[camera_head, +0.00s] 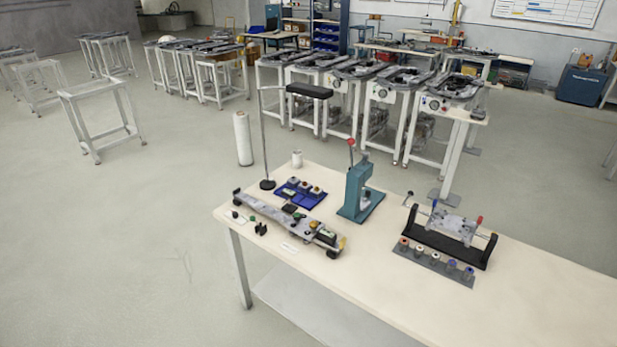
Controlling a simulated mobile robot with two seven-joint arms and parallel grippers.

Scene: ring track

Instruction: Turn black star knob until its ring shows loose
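A small dark knob-like part (409,194) shows at the left end of a fixture with a black cradle (440,248) on the right half of the cream table. It is too small to tell whether it is star-shaped, and no ring marking can be read on it. The cradle carries a grey metal block (452,227) with a red knob (479,220) at its right end. Neither of my grippers shows in the head view.
On the table (540,290) stand a teal press (359,195), a blue tray (285,201) with small parts, a long grey assembly (285,222), a lamp stand (266,140) and a grey strip (432,262) with several coloured pieces. The table's right front is clear.

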